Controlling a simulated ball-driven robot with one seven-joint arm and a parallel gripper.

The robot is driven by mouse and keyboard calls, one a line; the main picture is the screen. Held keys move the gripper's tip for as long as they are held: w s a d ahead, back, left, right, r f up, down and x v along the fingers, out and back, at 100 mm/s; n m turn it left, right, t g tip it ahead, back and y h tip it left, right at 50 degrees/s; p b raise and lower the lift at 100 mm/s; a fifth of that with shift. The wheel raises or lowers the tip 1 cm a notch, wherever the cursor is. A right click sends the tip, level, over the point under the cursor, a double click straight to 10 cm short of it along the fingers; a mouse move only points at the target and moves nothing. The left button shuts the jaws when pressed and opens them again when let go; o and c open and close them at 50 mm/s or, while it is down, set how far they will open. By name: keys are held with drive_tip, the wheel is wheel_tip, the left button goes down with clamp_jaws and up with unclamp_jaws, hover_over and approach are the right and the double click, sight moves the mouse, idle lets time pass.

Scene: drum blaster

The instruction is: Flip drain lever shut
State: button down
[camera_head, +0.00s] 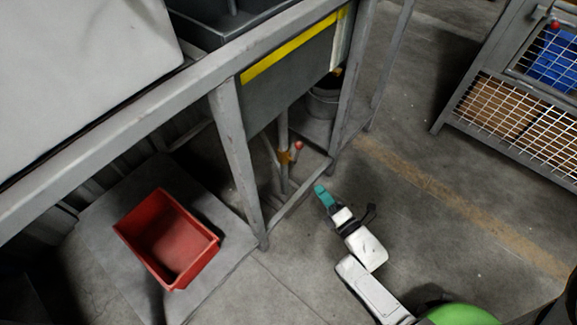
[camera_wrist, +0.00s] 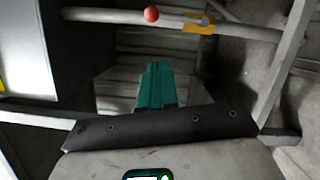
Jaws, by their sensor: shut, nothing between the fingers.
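The drain lever shows as a red ball knob (camera_head: 298,146) beside a yellow-orange valve body (camera_head: 284,157) on a thin upright pipe under the blaster's grey tank. In the wrist view the red knob (camera_wrist: 151,14) is at the top, left of the orange valve part (camera_wrist: 199,23) on the pipe. The knob stands out to one side of the pipe. My gripper (camera_head: 320,190) has teal fingers, shut and empty, low in front of the frame's lower rail. In the wrist view my gripper (camera_wrist: 157,68) points toward the pipe, with the knob beyond its tips and apart from them.
A grey frame leg (camera_head: 232,160) stands left of the valve, and a lower rail (camera_head: 300,194) crosses in front. A red bin (camera_head: 168,240) sits on a flat plate at left. A dark bucket (camera_head: 323,100) stands behind. Open floor (camera_head: 440,230) lies to the right.

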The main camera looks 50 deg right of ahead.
drive_tip(key=shift+a+f+n+t, duration=0.3)
drive_tip(key=shift+a+n+t, duration=0.1)
drive_tip(key=shift+a+n, duration=0.1)
drive_tip(key=shift+w, duration=0.1)
drive_tip(key=d+r+b+x, duration=0.1)
drive_tip(key=d+b+x, duration=0.1)
drive_tip(key=x, duration=1)
drive_tip(key=shift+d+b, duration=0.35)
drive_tip(key=shift+b, duration=0.1)
drive_tip(key=shift+d, duration=0.1)
